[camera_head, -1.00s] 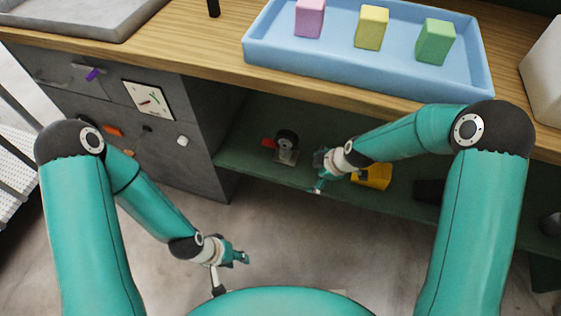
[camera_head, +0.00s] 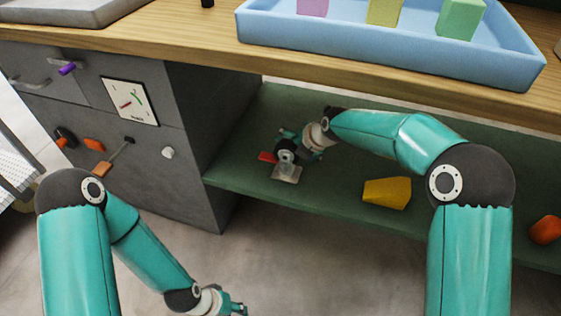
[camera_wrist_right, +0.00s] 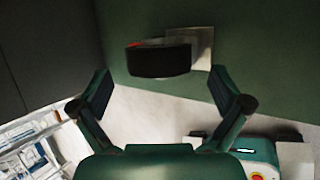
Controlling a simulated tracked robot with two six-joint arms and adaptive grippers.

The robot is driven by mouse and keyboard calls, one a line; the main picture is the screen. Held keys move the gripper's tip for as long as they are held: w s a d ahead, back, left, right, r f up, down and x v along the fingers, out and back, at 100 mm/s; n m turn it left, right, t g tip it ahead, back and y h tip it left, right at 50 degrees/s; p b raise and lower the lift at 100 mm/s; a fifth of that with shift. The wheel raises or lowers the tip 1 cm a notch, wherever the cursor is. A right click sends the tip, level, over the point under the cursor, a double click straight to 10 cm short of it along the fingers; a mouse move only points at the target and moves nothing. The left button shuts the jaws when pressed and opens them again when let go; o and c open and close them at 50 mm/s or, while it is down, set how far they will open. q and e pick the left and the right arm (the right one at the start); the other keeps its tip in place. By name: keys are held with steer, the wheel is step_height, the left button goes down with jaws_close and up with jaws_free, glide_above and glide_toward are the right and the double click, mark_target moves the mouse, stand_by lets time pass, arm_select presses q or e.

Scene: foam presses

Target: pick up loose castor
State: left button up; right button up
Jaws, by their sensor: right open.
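The loose castor (camera_head: 287,172) sits on the green shelf under the worktop, with a black wheel, a pale metal plate and a red lever. In the right wrist view its dark wheel (camera_wrist_right: 158,58) lies just beyond my fingertips, with the plate behind at right. My right gripper (camera_head: 291,146) is at the castor, partly overlapping it in the head view. In the wrist view my right gripper (camera_wrist_right: 161,88) is open, its fingers spread wider than the wheel and nothing between them. My left gripper (camera_head: 238,309) hangs low at the bottom edge, partly cut off; its opening is unclear.
A yellow block (camera_head: 387,193) lies on the shelf (camera_head: 330,205) right of the castor, and an orange-red object (camera_head: 545,230) is farther right. The grey drawer cabinet (camera_head: 205,125) closes the shelf's left side. The wooden worktop (camera_head: 200,52) overhangs, bearing a blue tray (camera_head: 390,55).

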mark_target(288, 150)
steer(key=b+x, duration=0.1)
steer(key=x, duration=0.3)
steer(key=shift+w+a+f+b, duration=0.1)
steer(key=shift+a+f+b, duration=0.1)
steer(key=shift+f+b, duration=0.1)
steer(key=shift+r, duration=0.1)
steer(key=c, duration=1.3)
steer(key=shift+r, duration=0.1)
steer(key=shift+c, duration=0.6)
steer(key=shift+r, duration=0.1)
